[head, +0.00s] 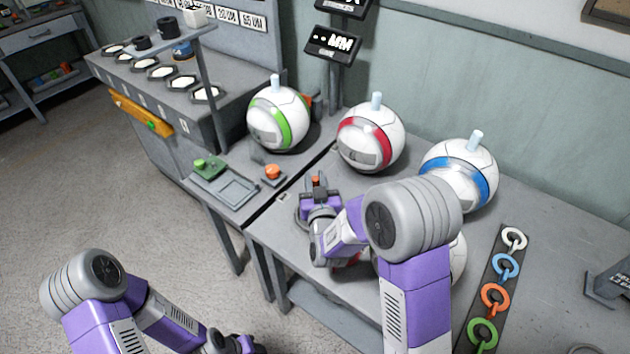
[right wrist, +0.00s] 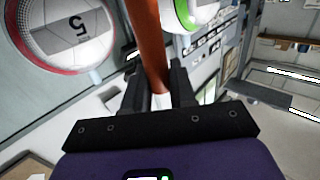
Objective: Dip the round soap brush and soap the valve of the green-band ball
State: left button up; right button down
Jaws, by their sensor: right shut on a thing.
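The green-band ball (head: 278,118) sits at the back of the grey bench, its pale valve pointing up; part of it shows in the right wrist view (right wrist: 188,14). My right gripper (head: 317,184) is shut on an orange-brown handle (right wrist: 150,45), apparently the brush, whose orange end (head: 316,180) shows between the fingers. The gripper is over the bench, in front of the green-band and red-band balls and apart from them. The brush head is not visible. I cannot identify a soap dish. My left gripper (head: 240,345) is low at the bottom edge, partly cut off.
The red-band ball (head: 371,137) and blue-band ball (head: 460,173) stand to the right. Another ball (head: 459,260) is mostly behind my right arm. A grey tray (head: 238,191) and orange button (head: 272,172) lie left of the gripper. Coloured rings (head: 495,298) lie on a dark strip at right.

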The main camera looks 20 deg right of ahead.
jog(key=shift+r+p, duration=2.6)
jog(key=shift+r, duration=1.5)
jog(key=shift+f, duration=0.1)
